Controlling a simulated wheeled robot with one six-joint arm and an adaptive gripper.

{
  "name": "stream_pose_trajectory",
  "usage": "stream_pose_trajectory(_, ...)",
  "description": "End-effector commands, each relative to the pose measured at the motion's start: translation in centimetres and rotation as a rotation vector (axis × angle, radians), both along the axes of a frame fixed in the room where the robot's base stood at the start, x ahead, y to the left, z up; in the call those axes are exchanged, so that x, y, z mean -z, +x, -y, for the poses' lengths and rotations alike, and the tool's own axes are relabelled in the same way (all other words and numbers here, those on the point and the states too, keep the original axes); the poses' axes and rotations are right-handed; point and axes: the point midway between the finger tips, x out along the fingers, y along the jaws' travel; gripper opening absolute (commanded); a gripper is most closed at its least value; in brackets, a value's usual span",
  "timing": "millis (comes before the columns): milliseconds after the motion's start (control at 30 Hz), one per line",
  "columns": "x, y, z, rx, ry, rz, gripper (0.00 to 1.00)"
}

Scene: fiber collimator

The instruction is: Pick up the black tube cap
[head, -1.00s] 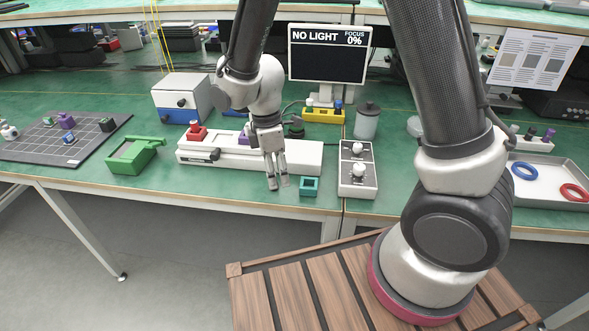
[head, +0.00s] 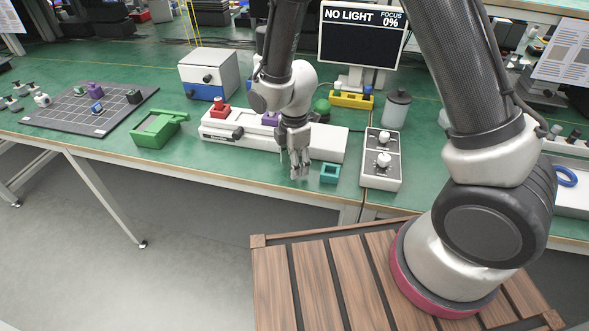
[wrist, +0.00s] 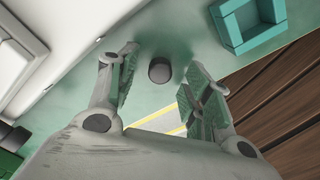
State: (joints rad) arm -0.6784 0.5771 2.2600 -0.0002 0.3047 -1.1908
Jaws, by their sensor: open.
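A small dark round cap (wrist: 159,70), which looks like the black tube cap, stands on the green table top in the wrist view. My gripper (wrist: 163,66) is open above it, with one finger on each side of the cap and gaps between them. In the head view my gripper (head: 299,172) points down near the table's front edge, in front of the white rail unit. The cap cannot be made out there, probably hidden by the fingers.
A teal square holder (head: 330,173) is close to the right of my gripper; it also shows in the wrist view (wrist: 248,25). The white rail unit (head: 328,143) is just behind. A grey two-knob box (head: 381,172) stands farther right, a green holder (head: 157,130) left.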

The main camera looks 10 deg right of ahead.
Motion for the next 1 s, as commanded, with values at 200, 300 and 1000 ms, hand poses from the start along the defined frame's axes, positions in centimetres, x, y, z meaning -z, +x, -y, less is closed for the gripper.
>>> stream_pose_trajectory(200, 0.9, 0.0, 0.0, 0.000, 0.000, 0.001, 0.50)
stream_pose_trajectory(300, 0.8, 0.0, 0.0, 0.000, 0.000, 0.001, 0.50)
stream_pose_trajectory(1000, -0.8, 0.1, -0.1, 0.000, 0.003, 0.004, 0.13)
